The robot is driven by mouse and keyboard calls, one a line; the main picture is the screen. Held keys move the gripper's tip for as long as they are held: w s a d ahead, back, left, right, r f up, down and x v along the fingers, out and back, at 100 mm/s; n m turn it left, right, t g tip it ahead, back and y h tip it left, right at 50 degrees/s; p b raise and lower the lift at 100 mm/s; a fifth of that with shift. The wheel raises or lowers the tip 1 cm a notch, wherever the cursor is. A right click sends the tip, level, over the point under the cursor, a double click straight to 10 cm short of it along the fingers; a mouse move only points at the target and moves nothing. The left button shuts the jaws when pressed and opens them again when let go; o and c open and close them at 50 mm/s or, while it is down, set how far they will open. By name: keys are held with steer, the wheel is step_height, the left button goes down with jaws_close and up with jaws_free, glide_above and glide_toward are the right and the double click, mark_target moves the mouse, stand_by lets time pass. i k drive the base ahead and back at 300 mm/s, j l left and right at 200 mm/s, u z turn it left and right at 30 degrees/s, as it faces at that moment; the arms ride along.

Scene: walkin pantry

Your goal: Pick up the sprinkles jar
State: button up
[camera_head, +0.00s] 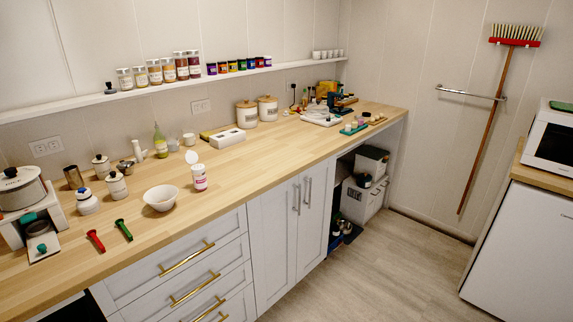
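A small white jar with a pink band (199,180) stands upright on the wooden counter, just right of a white bowl. Several spice jars with coloured contents (154,72) stand in a row on the wall shelf; I cannot tell whether one holds sprinkles. My gripper is not in view.
Drawers with brass handles (187,260) form the counter's front. The floor (370,265) in front is clear.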

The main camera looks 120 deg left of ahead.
mark_target(198, 171)
steer(key=u, duration=4.35)
steer(key=i+j, duration=0.15)
steer(key=z, duration=0.05)
